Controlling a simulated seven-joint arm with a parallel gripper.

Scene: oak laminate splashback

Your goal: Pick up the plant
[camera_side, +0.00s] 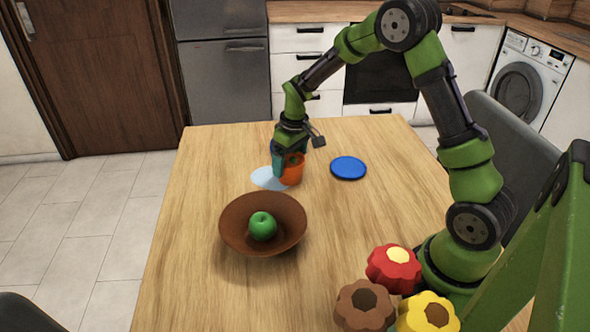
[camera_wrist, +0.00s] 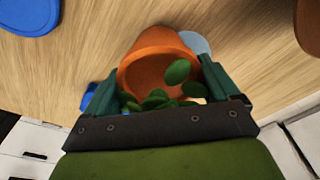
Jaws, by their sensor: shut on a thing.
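The plant is an orange pot with green leaves. The pot (camera_side: 292,170) shows at the far part of the table in the side view, under my gripper (camera_side: 287,162). In the wrist view the plant (camera_wrist: 152,66) lies between the two teal fingers of my gripper (camera_wrist: 160,85), with the pot's open rim and several leaves facing the camera. The fingers are shut on the plant. In the side view the leaves are hidden by my gripper, and I cannot tell whether the pot touches the table.
A brown bowl (camera_side: 235,240) with a green apple (camera_side: 263,226) stands nearer the camera. A blue disc (camera_side: 348,167) lies right of the pot, and a light blue disc (camera_side: 266,179) lies beside it at left. Red, brown and yellow flower-shaped objects (camera_side: 394,268) sit near my base. The table's left side is clear.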

